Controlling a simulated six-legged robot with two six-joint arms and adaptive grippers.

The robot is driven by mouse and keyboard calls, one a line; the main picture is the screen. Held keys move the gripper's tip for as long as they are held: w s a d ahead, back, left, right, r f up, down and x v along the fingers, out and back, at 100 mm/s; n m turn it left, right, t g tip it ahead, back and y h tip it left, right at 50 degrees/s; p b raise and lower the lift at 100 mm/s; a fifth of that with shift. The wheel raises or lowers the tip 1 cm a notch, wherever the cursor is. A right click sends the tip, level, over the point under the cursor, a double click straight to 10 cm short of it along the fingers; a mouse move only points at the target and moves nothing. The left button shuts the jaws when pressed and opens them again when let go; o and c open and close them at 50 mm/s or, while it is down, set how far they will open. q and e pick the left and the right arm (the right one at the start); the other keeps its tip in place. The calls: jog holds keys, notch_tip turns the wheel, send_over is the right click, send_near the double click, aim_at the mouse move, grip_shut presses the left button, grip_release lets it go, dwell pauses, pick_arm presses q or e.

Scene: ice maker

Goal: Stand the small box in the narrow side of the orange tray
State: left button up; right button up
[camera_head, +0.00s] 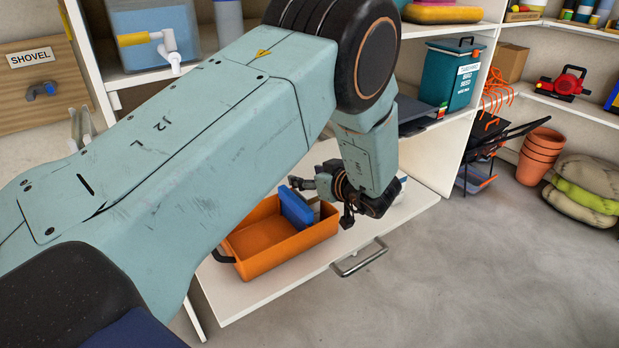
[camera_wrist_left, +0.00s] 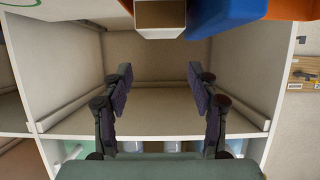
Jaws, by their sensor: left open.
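The orange tray (camera_head: 262,262) lies on the white pull-out board, with a blue piece (camera_head: 295,207) upright inside it. A small box (camera_wrist_left: 160,14) with a pale rim and brownish face shows at the top of the left wrist view, beside the blue piece (camera_wrist_left: 222,14); the tray (camera_wrist_left: 290,8) shows at the top right corner. In the head view the box is mostly hidden by my gripper, and I cannot tell whether it touches the tray floor. My left gripper (camera_head: 323,200) is over the tray's right end; its fingers (camera_wrist_left: 156,88) are apart with nothing between them. My right gripper is out of view.
The white board (camera_head: 262,304) has a metal handle (camera_head: 360,258) at its front edge. White shelving stands behind, with a teal bin (camera_head: 452,78). Terracotta pots (camera_head: 540,155) and sacks (camera_head: 585,188) stand at the right. Open grey floor lies in front.

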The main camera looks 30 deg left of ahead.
pick_arm(q)
jog(key=shift+d+r+p, duration=0.25)
jog(key=shift+r+p, duration=0.05)
jog(key=shift+r, duration=0.2)
jog(key=p+v, duration=1.1)
jog(key=p, duration=0.2)
jog(key=shift+s+d, duration=0.15)
jog(key=shift+s, duration=0.05)
jog(key=shift+f, duration=0.15)
